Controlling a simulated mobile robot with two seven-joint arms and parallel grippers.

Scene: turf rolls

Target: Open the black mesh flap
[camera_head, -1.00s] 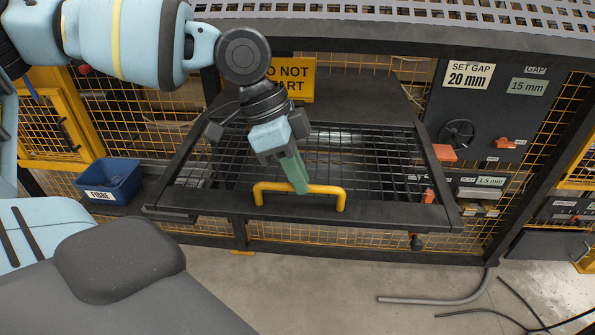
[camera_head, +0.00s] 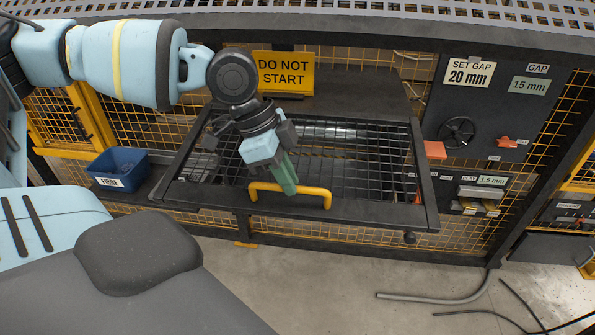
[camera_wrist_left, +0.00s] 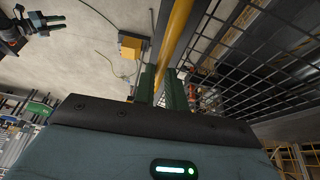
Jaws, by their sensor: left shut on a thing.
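The black mesh flap (camera_head: 186,188) is a dark frame with a wire grid, lying at a shallow slant in the machine front. Its yellow bar handle (camera_head: 325,197) stands on the near edge. My left gripper (camera_head: 290,190) is shut on the handle, its green fingers pointing down over the bar's middle. In the left wrist view, the fingers (camera_wrist_left: 164,90) close around the yellow bar (camera_wrist_left: 180,25), with the mesh (camera_wrist_left: 240,50) to the right. My right gripper (camera_wrist_left: 52,22) shows at the upper left there, its fingers apart and empty.
A yellow DO NOT START sign (camera_head: 284,73) hangs behind my left wrist. A blue box (camera_head: 118,168) stands left of the flap. A panel with a black handwheel (camera_head: 458,132) is at the right. Cables (camera_head: 430,297) lie on the otherwise clear floor in front.

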